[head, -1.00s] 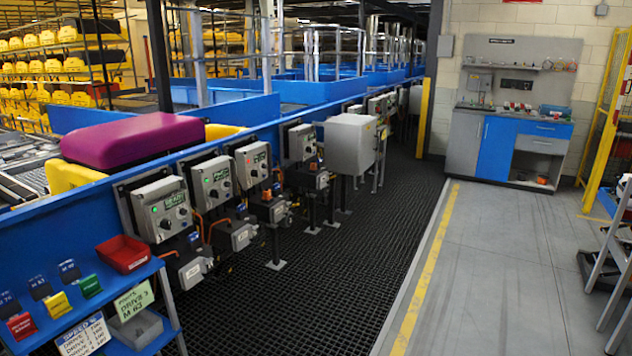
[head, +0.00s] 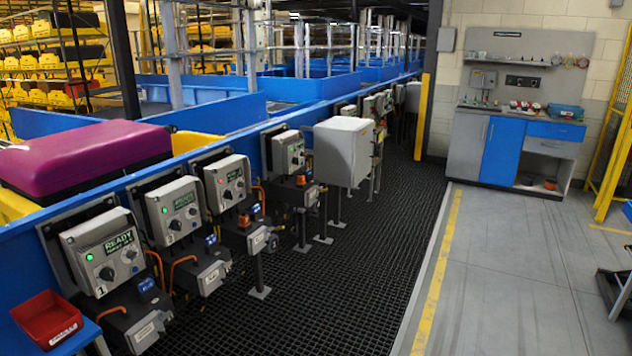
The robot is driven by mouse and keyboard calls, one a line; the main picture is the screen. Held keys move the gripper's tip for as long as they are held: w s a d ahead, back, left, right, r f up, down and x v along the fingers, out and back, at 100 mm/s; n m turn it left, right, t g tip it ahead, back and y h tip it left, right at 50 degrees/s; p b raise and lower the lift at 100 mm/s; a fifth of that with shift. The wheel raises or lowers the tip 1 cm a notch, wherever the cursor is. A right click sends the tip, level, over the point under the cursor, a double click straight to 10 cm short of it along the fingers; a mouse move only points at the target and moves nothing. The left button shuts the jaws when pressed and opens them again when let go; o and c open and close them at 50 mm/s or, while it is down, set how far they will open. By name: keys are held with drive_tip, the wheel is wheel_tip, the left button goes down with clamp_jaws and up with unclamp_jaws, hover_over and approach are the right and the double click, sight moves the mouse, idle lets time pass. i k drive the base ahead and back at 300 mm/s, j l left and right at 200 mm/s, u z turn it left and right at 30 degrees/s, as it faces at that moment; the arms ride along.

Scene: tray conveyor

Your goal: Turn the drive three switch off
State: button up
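Several grey drive control boxes with dark rotary knobs line the blue conveyor side. The nearest box (head: 104,252) has a "READY" label and a lit green lamp. The second box (head: 175,211) also shows green, and the third box (head: 228,184) shows a red lamp. A further box (head: 288,153) stands beyond, its lamp unclear. The knob positions are too small to read surely. My gripper is not in view.
A plain grey cabinet (head: 343,150) on legs juts into the black grated walkway (head: 330,290). A red bin (head: 47,318) sits at the lower left. A purple-topped load (head: 85,160) lies on the conveyor. A workbench (head: 515,148) stands at the back right. The grey floor is mostly clear.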

sight(228, 195)
drive_tip(key=i, duration=2.4)
drive_tip(key=i+l+u, duration=0.1)
drive_tip(key=i, duration=1.1)
drive_tip(key=i+u, duration=0.1)
drive_tip(key=u, duration=4.45)
